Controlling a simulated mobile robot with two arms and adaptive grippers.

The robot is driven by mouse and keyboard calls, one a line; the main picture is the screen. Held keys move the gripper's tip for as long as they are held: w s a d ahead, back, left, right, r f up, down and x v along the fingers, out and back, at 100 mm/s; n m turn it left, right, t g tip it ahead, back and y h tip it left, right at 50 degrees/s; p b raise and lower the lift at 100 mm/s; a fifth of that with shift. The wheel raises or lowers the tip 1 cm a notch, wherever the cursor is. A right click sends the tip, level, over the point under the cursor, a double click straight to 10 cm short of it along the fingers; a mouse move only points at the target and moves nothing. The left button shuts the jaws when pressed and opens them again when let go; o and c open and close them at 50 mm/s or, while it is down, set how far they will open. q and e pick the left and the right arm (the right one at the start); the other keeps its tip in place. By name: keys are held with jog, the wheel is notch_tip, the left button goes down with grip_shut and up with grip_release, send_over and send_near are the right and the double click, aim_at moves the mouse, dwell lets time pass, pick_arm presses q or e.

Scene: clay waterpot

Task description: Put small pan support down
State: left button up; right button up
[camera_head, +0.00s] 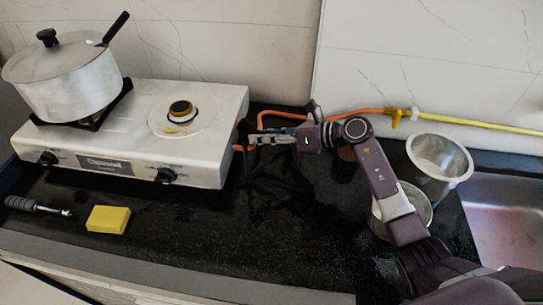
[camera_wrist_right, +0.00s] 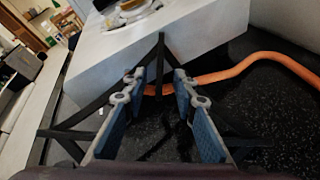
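The small pan support (camera_head: 244,132), a thin black metal frame, is beside the stove's right end, low over the black counter. In the right wrist view its dark bars (camera_wrist_right: 161,48) spread out to both sides behind and around my fingers. My right gripper (camera_head: 268,139) reaches in from the right at the support. Its two blue-padded fingers also show in the right wrist view (camera_wrist_right: 156,78), apart, with a clear gap between them. Whether the support touches the counter or leans on the stove cannot be told. My left gripper is out of view.
The white gas stove (camera_head: 205,150) has a bare right burner (camera_head: 181,110) and a lidded pot (camera_head: 66,78) on the left one. An orange hose (camera_head: 285,113) runs behind. Metal pots (camera_head: 440,160) stand right, by the sink (camera_head: 510,215). A yellow sponge (camera_head: 108,219) lies in front.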

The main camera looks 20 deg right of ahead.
jog(key=shift+d, duration=0.1)
jog(key=shift+s, duration=0.1)
grip_shut()
jog(key=shift+r, duration=0.15)
